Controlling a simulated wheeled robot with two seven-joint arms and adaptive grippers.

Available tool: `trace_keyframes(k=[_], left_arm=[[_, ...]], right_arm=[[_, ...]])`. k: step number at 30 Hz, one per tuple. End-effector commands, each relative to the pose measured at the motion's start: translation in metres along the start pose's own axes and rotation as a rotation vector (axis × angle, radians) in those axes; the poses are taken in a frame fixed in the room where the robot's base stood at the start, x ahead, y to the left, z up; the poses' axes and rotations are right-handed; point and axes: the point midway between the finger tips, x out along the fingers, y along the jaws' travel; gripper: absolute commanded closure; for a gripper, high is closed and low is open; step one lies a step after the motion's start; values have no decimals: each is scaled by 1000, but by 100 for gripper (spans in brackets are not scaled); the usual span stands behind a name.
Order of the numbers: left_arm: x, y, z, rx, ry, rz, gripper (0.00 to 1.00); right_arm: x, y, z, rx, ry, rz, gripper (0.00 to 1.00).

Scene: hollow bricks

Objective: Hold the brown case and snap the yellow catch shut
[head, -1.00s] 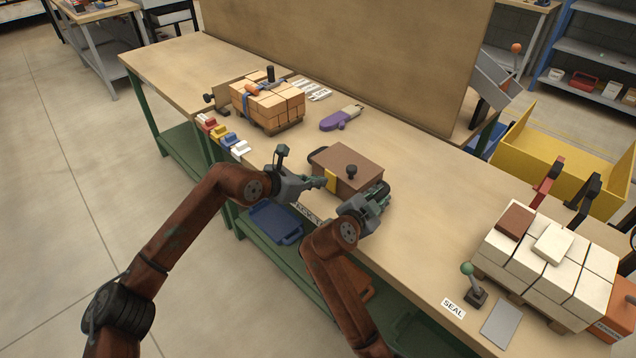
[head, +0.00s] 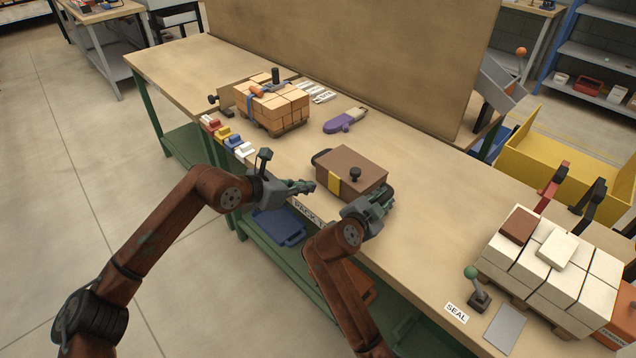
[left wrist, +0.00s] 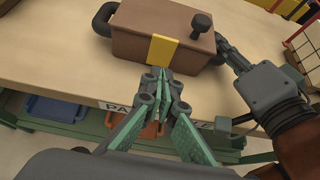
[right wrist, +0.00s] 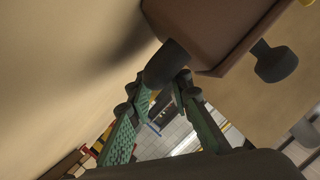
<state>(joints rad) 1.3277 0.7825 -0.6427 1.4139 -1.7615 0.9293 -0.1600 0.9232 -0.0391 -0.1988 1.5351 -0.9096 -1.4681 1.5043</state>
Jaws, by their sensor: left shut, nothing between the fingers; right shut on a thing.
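The brown case (head: 352,166) stands on the workbench near its front edge, with a dark knob on its lid. The yellow catch (head: 335,181) runs down its front face; it lies flat against the case in the left wrist view (left wrist: 163,50). My left gripper (head: 311,187) is shut and empty, in front of the case and a little apart from the catch. My right gripper (head: 388,199) is shut on the dark handle (right wrist: 166,64) at the case's right end. In the right wrist view the catch is almost wholly out of frame.
A pallet of orange bricks (head: 272,108) and a purple tool (head: 345,121) lie farther back. White bricks (head: 562,262) and a green-knobbed lever (head: 478,290) stand to the right. Bench top is clear between the case and the white bricks. A tall board (head: 350,60) stands behind.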

Motion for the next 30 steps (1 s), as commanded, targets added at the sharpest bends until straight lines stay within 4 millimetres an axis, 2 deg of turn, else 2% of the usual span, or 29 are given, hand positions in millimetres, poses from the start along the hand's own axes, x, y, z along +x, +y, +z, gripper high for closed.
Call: trace_keyframes(k=[1,6,12,18,30], left_arm=[[-14,1,6,4,-5,3,100],[-47,0,14,3,-4,2,100],[-72,0,20,2,-3,1,100],[-79,-1,21,1,-2,-1,100],[-79,-1,22,1,-3,-1,100]], right_arm=[[1,1,2,-3,-3,3,100],[0,1,2,-3,-3,2,100],[0,1,2,-3,-3,3,100],[0,1,2,-3,-3,2,100],[0,1,2,-3,-3,2,100]])
